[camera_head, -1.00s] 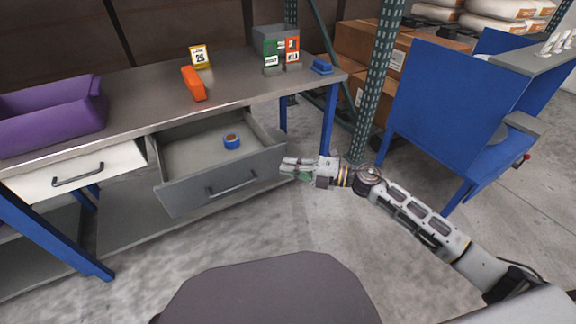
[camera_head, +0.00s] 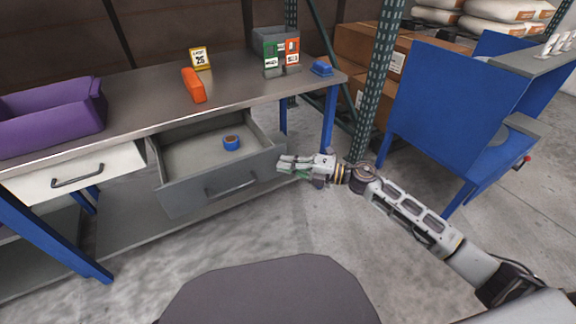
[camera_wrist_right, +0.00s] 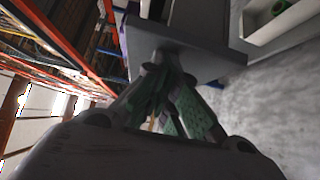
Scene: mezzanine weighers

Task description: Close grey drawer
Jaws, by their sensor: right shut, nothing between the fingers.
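The grey drawer (camera_head: 180,195) is pulled out under the bench, with a dark handle on its front. A blue roll-like object (camera_head: 231,142) lies inside it. My right gripper (camera_head: 284,163) is shut and empty, its tips at the right end of the drawer front, seemingly touching it. In the right wrist view my right gripper (camera_wrist_right: 165,62) has its fingertips against a grey panel (camera_wrist_right: 200,55), which looks like the drawer front. My left gripper is not in view.
A white drawer (camera_head: 110,164) sits shut on the left. The bench top (camera_head: 150,92) bears a purple bin (camera_head: 50,125), an orange object (camera_head: 193,85) and a grey box (camera_head: 272,40). A green rack post (camera_head: 378,80) and a blue cabinet (camera_head: 440,105) stand right.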

